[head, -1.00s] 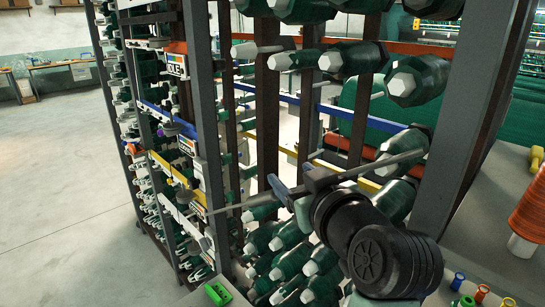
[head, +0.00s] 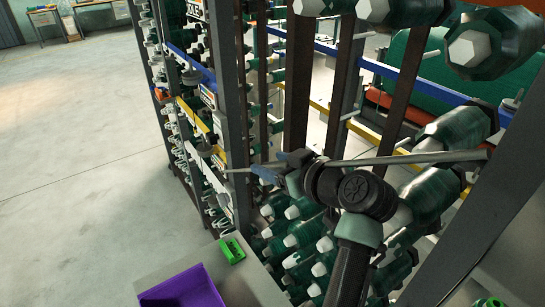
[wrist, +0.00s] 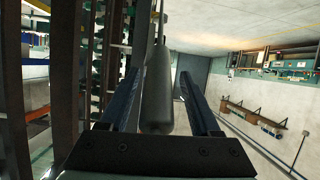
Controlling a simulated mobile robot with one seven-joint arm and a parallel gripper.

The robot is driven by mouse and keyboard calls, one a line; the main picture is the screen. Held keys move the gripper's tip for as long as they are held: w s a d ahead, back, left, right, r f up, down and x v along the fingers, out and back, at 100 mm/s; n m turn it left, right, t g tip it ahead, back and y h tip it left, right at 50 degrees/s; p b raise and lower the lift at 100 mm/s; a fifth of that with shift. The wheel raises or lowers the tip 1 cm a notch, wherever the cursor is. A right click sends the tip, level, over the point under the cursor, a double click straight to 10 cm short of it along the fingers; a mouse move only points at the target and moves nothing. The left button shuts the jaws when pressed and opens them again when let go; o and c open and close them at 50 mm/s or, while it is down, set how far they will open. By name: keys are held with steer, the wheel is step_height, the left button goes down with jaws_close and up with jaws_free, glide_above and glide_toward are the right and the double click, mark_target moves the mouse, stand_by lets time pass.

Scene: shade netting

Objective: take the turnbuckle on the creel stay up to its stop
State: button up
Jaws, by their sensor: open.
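The creel stay (head: 410,159) is a thin grey rod running across the front of the creel, sloping slightly. In the wrist view the turnbuckle (wrist: 158,95) is a dark grey rounded body with a thin rod out of its far end. It lies between the two fingers of my gripper (wrist: 162,64), with a visible gap to the right finger; contact on the left is unclear. In the head view my gripper (head: 268,172) is at the stay, its blue fingers open. My wrist hides most of the turnbuckle there.
Grey creel posts (head: 232,110) and green yarn packages (head: 435,140) stand close behind and beside my arm. A purple bin (head: 183,290) and a small green block (head: 231,250) are on a grey surface below. Open floor (head: 80,170) lies left.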

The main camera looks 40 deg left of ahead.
steer(key=shift+w+a+f, duration=0.2)
steer(key=shift+w+a, duration=0.05)
jaws_close()
steer(key=shift+f+b, duration=0.15)
steer(key=shift+b, duration=0.55)
steer(key=shift+n+b, duration=0.45)
steer(key=shift+n, duration=0.05)
steer(key=shift+s+n+g+b, duration=0.1)
steer(key=shift+n+g+b, duration=0.2)
steer(key=shift+b, duration=0.15)
